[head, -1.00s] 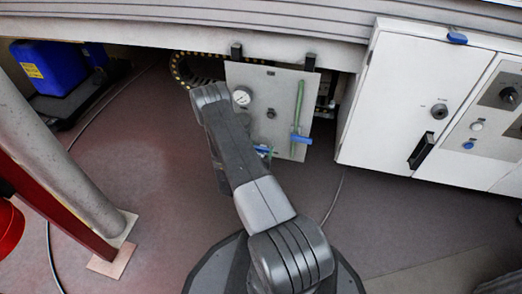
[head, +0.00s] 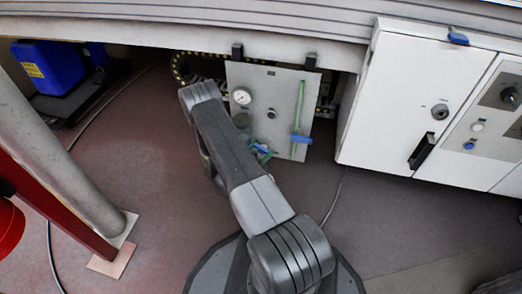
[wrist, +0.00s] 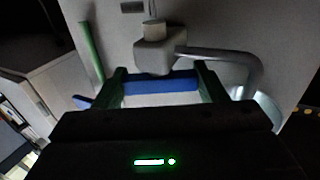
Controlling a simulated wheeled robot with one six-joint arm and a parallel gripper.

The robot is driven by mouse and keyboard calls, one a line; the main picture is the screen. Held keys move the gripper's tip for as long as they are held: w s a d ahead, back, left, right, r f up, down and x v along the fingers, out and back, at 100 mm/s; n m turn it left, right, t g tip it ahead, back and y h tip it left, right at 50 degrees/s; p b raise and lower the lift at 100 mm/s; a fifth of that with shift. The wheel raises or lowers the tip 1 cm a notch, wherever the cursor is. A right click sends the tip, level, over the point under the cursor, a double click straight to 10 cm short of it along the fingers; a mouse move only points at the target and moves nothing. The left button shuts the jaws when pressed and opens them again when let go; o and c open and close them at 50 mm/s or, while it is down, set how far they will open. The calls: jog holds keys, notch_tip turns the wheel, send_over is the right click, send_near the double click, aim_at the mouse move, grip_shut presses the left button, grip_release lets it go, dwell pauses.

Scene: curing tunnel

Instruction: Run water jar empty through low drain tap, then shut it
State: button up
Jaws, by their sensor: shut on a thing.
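A grey panel (head: 284,88) hangs under the machine, with a round gauge (head: 242,97), a dark knob (head: 271,115) and an upright green tube (head: 299,100) with a blue handle (head: 300,139) low on it.
A white cabinet (head: 400,95) with a black handle stands right of the panel. A blue canister (head: 50,66) is at the far left. A grey post (head: 60,165) and red beam stand at the left. Thin cables cross the floor; the floor between is clear.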

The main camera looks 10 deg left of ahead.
jog(key=o, duration=1)
jog(key=shift+p+v, duration=1.9)
jog(key=shift+v, duration=5)
jog(key=shift+c, duration=0.6)
